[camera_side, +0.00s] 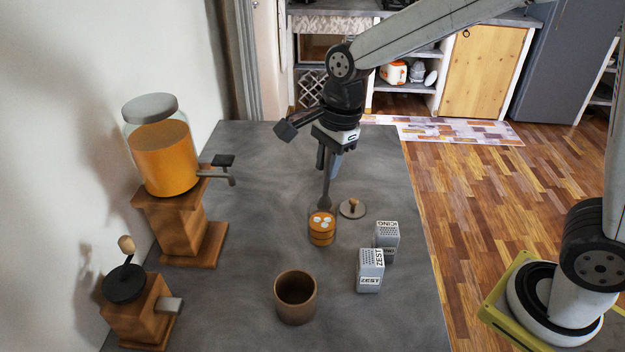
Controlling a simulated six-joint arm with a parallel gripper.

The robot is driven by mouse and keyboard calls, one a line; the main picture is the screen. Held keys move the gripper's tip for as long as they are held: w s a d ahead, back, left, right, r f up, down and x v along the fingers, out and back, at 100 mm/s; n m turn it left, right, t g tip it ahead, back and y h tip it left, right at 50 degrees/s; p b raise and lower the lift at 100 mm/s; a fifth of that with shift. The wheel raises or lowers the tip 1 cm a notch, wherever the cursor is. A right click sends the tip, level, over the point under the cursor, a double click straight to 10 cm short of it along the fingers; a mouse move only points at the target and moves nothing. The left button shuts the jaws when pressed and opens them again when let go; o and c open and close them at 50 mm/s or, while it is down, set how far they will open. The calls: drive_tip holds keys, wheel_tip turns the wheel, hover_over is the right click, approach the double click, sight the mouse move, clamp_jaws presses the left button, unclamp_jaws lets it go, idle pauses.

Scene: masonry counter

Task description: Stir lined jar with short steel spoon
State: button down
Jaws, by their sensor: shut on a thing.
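The jar (320,238) is small and orange with dark lines around it. It stands upright near the middle of the counter, with pale round shapes showing at its top. My gripper (328,166) is above and behind the jar, pointing down and shut on the dark grey spoon (326,190). The spoon hangs almost upright, bowl down. Its bowl shows just above the jar's far rim in the picture; I cannot tell whether it is over the jar or behind it. The upper handle is hidden between the fingers.
A round lid with a wooden knob (352,209) lies right of the jar. A brown cup (295,300) stands in front. A wooden dispenser (181,224) and a grinder (137,304) line the left. The far counter is clear.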

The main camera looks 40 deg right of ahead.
sight(324, 196)
drive_tip(key=shift+w+d+f, duration=0.1)
drive_tip(key=shift+w+f, duration=0.1)
drive_tip(key=shift+f, duration=1.7)
drive_tip(key=shift+w+f, duration=0.15)
drive_tip(key=shift+f, duration=1.75)
